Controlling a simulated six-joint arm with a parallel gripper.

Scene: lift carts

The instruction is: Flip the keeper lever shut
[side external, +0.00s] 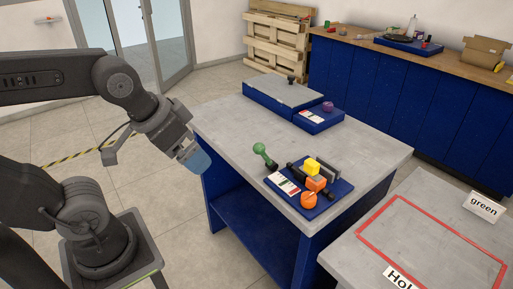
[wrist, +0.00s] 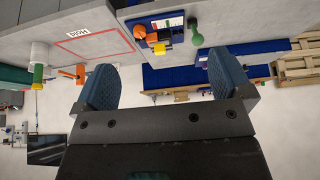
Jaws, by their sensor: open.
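A blue board (side external: 338,190) lies near the front edge of the grey table, with a white label, black brackets, a yellow block (side external: 312,165) and an orange block (side external: 316,183). A green-knobbed lever (side external: 262,150) leans up at its left side, and an orange round knob (side external: 309,200) sits at its front. I cannot tell which part is the keeper lever. The board (wrist: 150,22) and green knob (wrist: 195,33) also show in the wrist view. My gripper (side external: 195,160) is open and empty, left of the table edge and apart from the board. Its blue fingers (wrist: 163,85) are spread wide.
Farther back on the table (side external: 240,125) stand a grey-topped blue box (side external: 285,90) and a blue unit with a purple knob (side external: 327,106). A second table with a red outline (side external: 400,200) stands front right. The tabletop between is clear.

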